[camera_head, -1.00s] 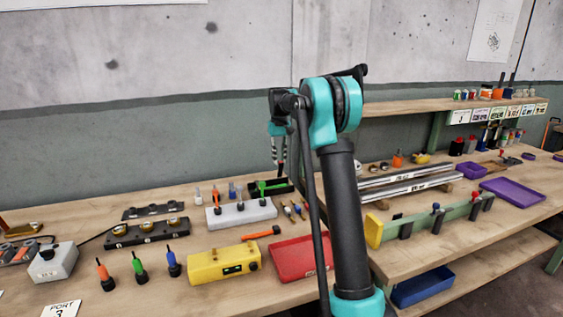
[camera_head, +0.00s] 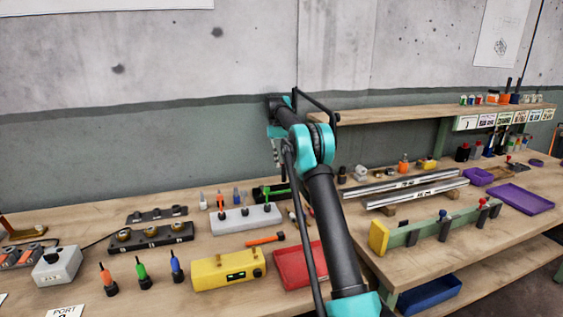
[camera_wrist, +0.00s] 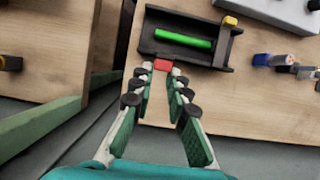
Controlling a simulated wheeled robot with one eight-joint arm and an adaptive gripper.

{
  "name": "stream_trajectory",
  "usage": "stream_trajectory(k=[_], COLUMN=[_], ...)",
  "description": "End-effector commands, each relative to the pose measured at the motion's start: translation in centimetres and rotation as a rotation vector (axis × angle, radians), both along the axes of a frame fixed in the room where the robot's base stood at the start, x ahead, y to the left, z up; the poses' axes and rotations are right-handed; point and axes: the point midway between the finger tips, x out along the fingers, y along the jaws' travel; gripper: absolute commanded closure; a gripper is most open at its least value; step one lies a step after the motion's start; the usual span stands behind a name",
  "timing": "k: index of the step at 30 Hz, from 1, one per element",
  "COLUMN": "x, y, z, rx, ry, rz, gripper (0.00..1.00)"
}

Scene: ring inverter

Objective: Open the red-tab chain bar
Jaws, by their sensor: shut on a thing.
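In the wrist view a small red tab (camera_wrist: 162,65) sits at the near left corner of a black open tray (camera_wrist: 150,28). A bright green bar (camera_wrist: 184,40) lies inside the tray. A yellow piece (camera_wrist: 230,21) sits at the top of the tray's right side. My gripper (camera_wrist: 160,73) has its fingertips on both sides of the red tab and is shut on it. In the head view the black tray (camera_head: 266,194) is partly hidden by my arm. My gripper is mostly hidden there too.
A white block (camera_head: 238,221) with tools stands left of the tray, with a yellow box (camera_head: 222,272) and red tray (camera_head: 292,269) in front. A gap separates the two benches. To the right are silver rails (camera_head: 415,182) and a green beam (camera_head: 435,231).

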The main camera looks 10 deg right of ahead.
Motion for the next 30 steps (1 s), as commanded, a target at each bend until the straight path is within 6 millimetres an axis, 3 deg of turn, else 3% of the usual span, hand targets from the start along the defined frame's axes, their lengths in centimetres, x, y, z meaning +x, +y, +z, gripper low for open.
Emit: stream_trajectory(k=[14, 15, 20, 30], x=[0.09, 0.09, 0.08, 0.03], y=[0.06, 0.06, 0.06, 0.02], z=[-0.33, -0.33, -0.23, -0.08], rx=[-0.001, -0.001, -0.002, -0.002], ry=[0.011, 0.011, 0.011, 0.008], rz=[0.001, 0.001, 0.001, 0.000], gripper=[1.00, 0.83, 0.63, 0.62])
